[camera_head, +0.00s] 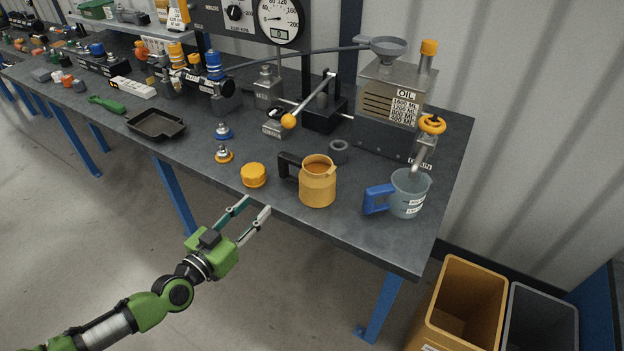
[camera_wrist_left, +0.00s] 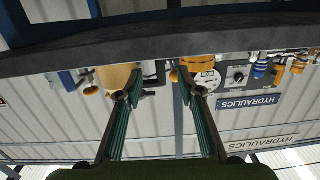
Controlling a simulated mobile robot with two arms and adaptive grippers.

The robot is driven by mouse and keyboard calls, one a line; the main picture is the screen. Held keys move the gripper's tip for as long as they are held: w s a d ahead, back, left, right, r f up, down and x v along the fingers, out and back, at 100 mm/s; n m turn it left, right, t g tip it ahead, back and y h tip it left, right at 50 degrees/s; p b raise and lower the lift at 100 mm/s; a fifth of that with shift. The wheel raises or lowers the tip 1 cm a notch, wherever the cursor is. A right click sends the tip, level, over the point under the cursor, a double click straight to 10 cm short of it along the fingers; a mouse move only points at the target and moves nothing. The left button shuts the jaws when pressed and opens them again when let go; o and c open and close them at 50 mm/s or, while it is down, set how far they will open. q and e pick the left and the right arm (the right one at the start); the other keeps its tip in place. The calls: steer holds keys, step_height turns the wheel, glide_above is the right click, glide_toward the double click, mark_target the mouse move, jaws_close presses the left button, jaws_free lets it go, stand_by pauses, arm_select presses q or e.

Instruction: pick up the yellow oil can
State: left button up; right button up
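The yellow oil can (camera_head: 318,188) stands upright near the front edge of the workbench, with its dark handle (camera_head: 290,165) pointing left. Its top looks open. A yellow screw cap (camera_head: 254,175) sits on the bench to its left. My left gripper (camera_head: 258,205) is open and empty, just off the bench's front edge, below and left of the can. In the left wrist view, which looks upside down, the can (camera_wrist_left: 115,77) shows beyond the left finger and the gripper (camera_wrist_left: 158,82) is spread wide. My right gripper is not in view.
On the workbench (camera_head: 375,235), a clear jug (camera_head: 408,195) with a blue handle stands right of the can, under the tap of an oil tank (camera_head: 390,105). A grey ring (camera_head: 339,151) and two couplers (camera_head: 223,154) lie behind. Two bins (camera_head: 462,300) stand at the lower right.

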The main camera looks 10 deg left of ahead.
mark_target(280, 167)
arm_select(q)
steer(key=shift+t+h, duration=0.3)
steer(key=w+d+r, duration=0.1)
steer(key=w, duration=0.1)
steer(key=w+d+r, duration=0.1)
steer(key=w, duration=0.2)
steer(key=w+d+r, duration=0.1)
steer(key=w, duration=0.1)
steer(key=shift+w+d+r, duration=0.25)
steer(key=shift+r, duration=0.05)
steer(key=shift+w+d, duration=0.1)
steer(key=shift+w, duration=0.25)
steer(key=x, duration=0.3)
steer(key=b+x, duration=0.1)
steer(key=x, duration=0.1)
steer(key=shift+w+a+r, duration=0.15)
steer(key=shift+a, duration=0.15)
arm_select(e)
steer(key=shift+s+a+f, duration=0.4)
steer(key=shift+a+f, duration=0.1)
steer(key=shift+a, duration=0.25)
arm_select(q)
steer(key=c, duration=1)
steer(key=shift+r, duration=0.2)
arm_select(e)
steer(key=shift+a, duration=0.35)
